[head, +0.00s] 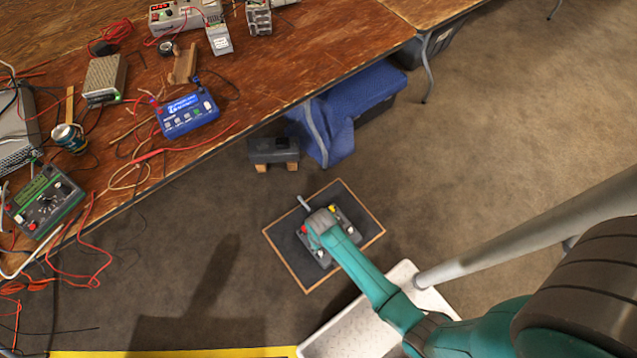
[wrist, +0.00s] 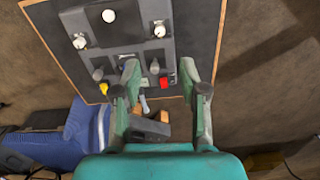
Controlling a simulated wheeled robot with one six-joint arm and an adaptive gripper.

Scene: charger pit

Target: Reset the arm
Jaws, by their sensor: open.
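A grey control panel (head: 341,221) sits on a dark board with a wooden edge (head: 352,260). It also shows in the wrist view (wrist: 122,50), with white knobs, a yellow button (wrist: 103,88), a red button (wrist: 164,83) and small grey knobs. My teal arm reaches over it in the head view and hides part of it. My gripper (head: 318,226) is open above the panel. In the wrist view its fingers (wrist: 159,70) stand apart on both sides of a grey knob (wrist: 154,66) and the red button. I cannot tell whether the fingertips touch the panel. A pale lever (head: 303,202) sticks out at the panel's far edge.
A wooden bench (head: 270,62) crowded with wired instruments runs along the left and back. A white tray (head: 340,335) is below my arm. Brown floor at right is mostly clear.

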